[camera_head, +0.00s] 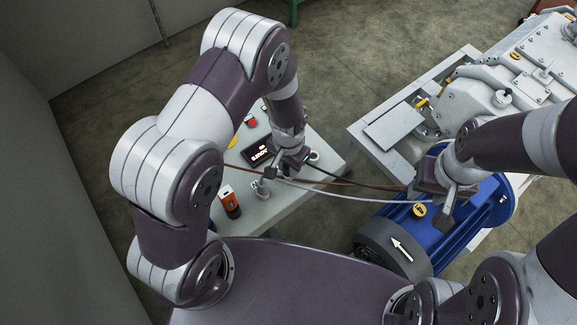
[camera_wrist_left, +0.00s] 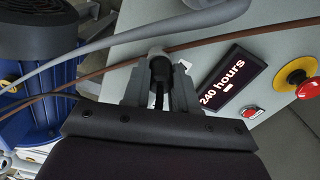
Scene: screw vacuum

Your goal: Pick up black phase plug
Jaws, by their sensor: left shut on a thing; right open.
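My left gripper (camera_head: 283,172) is over the control box top, beside the dark display. In the left wrist view its fingers (camera_wrist_left: 158,92) are closed around a black plug (camera_wrist_left: 160,70), whose lower part is between the fingers. A black cable (camera_head: 350,181) runs from near the left gripper to the blue motor in the head view. In that view the plug itself is hidden by the gripper. My right gripper (camera_head: 441,207) is open, over the blue motor.
The grey control box (camera_head: 318,143) carries a display (camera_head: 258,152) and an emergency stop button (camera_wrist_left: 306,87). A brown cable (camera_head: 340,184) and a grey cable (camera_head: 335,194) stretch to the blue motor (camera_head: 455,233).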

